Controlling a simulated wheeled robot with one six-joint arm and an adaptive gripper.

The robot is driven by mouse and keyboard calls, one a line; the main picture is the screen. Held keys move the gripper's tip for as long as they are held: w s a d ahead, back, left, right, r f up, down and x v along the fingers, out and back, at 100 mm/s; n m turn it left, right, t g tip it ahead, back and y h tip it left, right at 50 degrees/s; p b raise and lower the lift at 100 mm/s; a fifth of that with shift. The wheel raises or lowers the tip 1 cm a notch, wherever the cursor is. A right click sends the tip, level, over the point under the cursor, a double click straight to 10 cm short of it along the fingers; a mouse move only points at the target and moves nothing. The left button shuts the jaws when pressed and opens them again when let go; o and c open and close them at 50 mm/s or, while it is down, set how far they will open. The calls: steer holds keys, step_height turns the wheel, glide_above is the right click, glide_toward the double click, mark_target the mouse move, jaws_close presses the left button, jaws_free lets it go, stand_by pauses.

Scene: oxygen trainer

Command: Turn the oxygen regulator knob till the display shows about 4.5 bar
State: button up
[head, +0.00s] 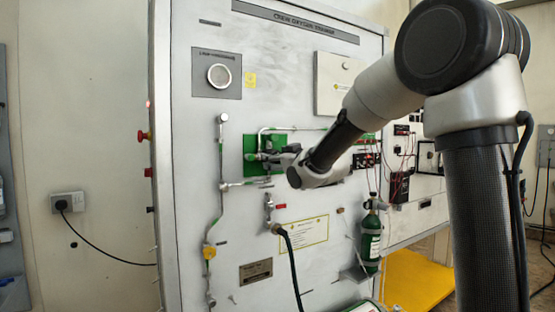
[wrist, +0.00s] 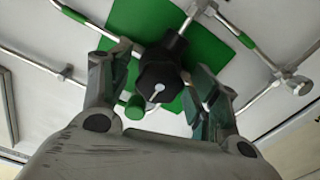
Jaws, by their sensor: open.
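The regulator knob (wrist: 160,72) is black and lobed and sits in front of a green plate (wrist: 122,18) in the wrist view. My gripper (wrist: 160,88) is open, with one finger on each side of the knob. Gaps show between the fingers and the knob, so it does not look gripped. In the head view my gripper (head: 272,158) is at the green plate (head: 250,145) on the white panel, and it hides the knob there. I cannot make out a pressure reading in either view.
Metal pipes (head: 221,150) run beside and around the green plate. A smaller green knob (wrist: 135,107) is close to the left finger. A hose (head: 290,250) hangs below, and a green oxygen cylinder (head: 370,235) stands at the lower right. Wired modules (head: 398,185) are farther right.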

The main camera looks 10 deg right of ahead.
steer(key=c, duration=1)
steer(key=shift+m, duration=0.3)
steer(key=m, duration=1.3)
stand_by(0.3)
